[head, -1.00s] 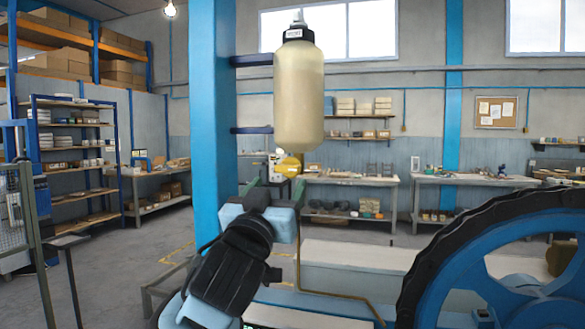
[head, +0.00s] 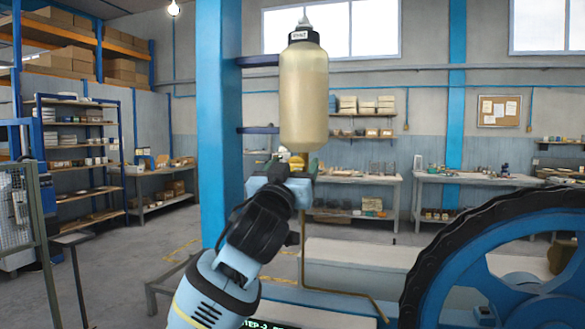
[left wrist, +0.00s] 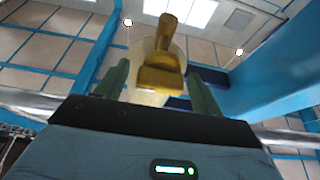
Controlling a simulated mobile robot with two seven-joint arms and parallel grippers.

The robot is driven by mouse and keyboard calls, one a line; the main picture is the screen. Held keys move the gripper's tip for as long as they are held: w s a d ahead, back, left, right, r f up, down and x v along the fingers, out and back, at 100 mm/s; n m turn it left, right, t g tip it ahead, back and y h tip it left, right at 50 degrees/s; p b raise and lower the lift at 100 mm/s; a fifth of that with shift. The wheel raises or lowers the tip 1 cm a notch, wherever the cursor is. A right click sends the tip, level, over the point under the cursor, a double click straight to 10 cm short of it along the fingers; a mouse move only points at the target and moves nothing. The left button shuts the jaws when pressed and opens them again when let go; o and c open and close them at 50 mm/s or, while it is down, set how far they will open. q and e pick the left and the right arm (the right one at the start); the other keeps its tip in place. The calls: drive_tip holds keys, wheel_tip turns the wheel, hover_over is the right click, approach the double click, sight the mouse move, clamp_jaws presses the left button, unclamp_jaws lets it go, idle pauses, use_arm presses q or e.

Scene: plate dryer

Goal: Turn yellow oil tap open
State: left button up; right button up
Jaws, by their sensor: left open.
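The yellow tap (head: 296,161) sits under the bottom of the cream oil bottle (head: 303,100), partly hidden by my left gripper (head: 290,166). In the left wrist view the yellow tap (left wrist: 161,72) shows from below, with its handle pointing up the picture. My left gripper (left wrist: 160,88) is open there, one green finger on each side of the tap. Gaps show between the fingers and the tap, so it is not gripped. My right gripper is not in view.
A blue post (head: 219,120) with brackets stands close on the left of the bottle. A thin brass pipe (head: 340,293) runs below it. A large blue wheel with a black rim (head: 425,265) stands at the right. Shelves and benches are farther back.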

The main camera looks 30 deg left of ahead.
use_arm(q)
drive_tip(key=c, duration=1)
drive_tip(key=shift+m+h, duration=0.4)
drive_tip(key=shift+m, duration=0.2)
drive_tip(key=m+h, duration=0.1)
drive_tip(key=m, duration=0.2)
drive_tip(key=m+h, duration=0.2)
drive_tip(key=shift+m, duration=0.4)
drive_tip(key=m+h, duration=0.1)
drive_tip(key=m, duration=0.2)
drive_tip(key=m+g+h, duration=0.1)
drive_tip(key=m, duration=0.2)
drive_tip(key=shift+h, duration=0.3)
drive_tip(key=m, duration=0.2)
drive_tip(key=m+g+h, duration=0.1)
drive_tip(key=m, duration=0.2)
drive_tip(key=shift+g, duration=0.3)
drive_tip(key=m, duration=0.2)
drive_tip(key=m+g, duration=0.1)
drive_tip(key=m, duration=0.1)
drive_tip(key=shift+d+f+g+h, duration=0.1)
drive_tip(key=shift+g+h, duration=0.2)
drive_tip(key=shift+h, duration=0.1)
drive_tip(key=shift+m, duration=0.4)
